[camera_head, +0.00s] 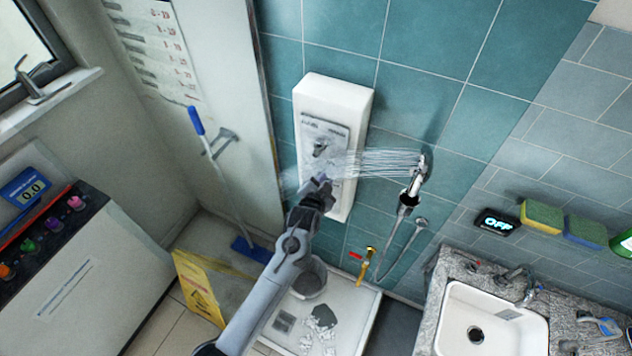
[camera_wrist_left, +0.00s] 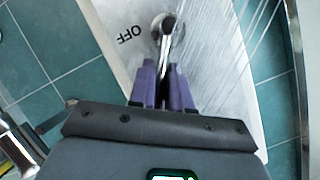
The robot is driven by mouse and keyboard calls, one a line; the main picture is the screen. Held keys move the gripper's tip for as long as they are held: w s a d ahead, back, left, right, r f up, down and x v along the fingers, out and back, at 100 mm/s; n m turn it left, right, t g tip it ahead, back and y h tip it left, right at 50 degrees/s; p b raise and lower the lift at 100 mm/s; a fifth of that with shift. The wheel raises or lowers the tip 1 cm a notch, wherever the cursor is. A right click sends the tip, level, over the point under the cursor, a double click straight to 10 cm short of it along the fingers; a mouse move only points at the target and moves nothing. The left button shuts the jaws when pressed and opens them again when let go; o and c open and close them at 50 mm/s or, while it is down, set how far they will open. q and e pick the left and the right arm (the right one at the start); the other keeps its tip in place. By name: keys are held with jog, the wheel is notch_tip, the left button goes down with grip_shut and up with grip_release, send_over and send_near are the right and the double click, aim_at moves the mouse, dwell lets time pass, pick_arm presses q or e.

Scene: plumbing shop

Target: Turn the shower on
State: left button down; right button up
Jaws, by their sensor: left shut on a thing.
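The white shower panel (camera_head: 358,95) is mounted on the teal tiled wall, with a grey plate and a metal valve (camera_head: 320,147) on it. In the left wrist view, the valve's lever (camera_wrist_left: 165,40) runs down between the purple fingers of my left gripper (camera_wrist_left: 165,72), with "OFF" printed on the panel left of it. My left gripper (camera_head: 322,181) is shut on the lever, in front of the panel's lower half. Water sprays leftward from the shower head (camera_head: 420,172) across the panel and gripper. My right gripper is out of view.
A hose and a yellow valve with a red handle (camera_head: 367,258) are below the shower head. A sink (camera_head: 455,300) and a display reading "OFF" (camera_head: 497,222) are at right. A blue mop (camera_head: 215,180) and a yellow floor sign (camera_head: 200,287) stand at left.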

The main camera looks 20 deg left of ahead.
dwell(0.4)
pick_arm(q)
jog(key=c, duration=1.1)
grip_release()
jog(key=shift+c, duration=0.2)
jog(key=shift+s, duration=0.1)
jog(key=b+v, duration=0.1)
jog(key=v, duration=0.9)
jog(key=shift+s, duration=0.25)
jog(key=shift+a+r, duration=0.1)
jog(key=shift+r, duration=0.05)
